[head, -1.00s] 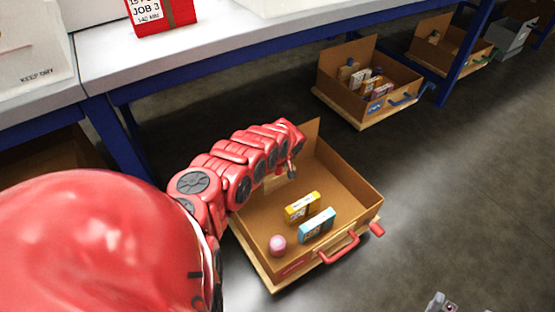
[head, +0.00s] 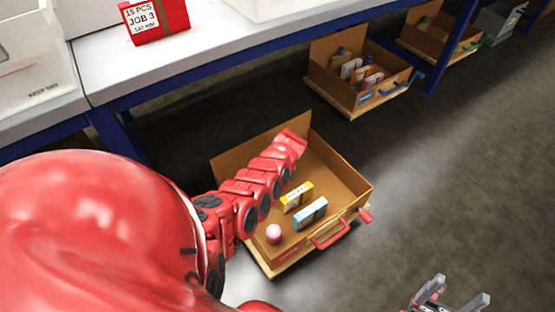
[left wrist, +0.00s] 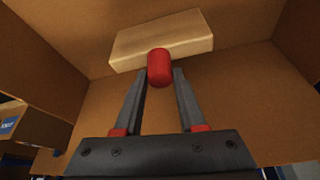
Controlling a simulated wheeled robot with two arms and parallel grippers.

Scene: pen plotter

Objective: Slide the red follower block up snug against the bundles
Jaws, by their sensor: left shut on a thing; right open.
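The follower shows in the left wrist view as a pale wooden block (left wrist: 185,38) with a red knob (left wrist: 159,67). My left gripper (left wrist: 160,76) is shut on the red knob, with a finger on each side. In the head view my red left arm reaches into the open brown drawer box (head: 345,170) and hides the follower. In that box a yellow packet (head: 296,197), a blue packet (head: 310,214) and a pink round item (head: 273,234) stand towards the front. My right gripper (head: 452,290) is open and empty at the lower right.
The box has a red handle (head: 330,235) at its front. A second box (head: 325,75) with several items and a blue handle stands behind. A white bench (head: 100,60) on blue legs holds a red job box (head: 155,20). Floor on the right is clear.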

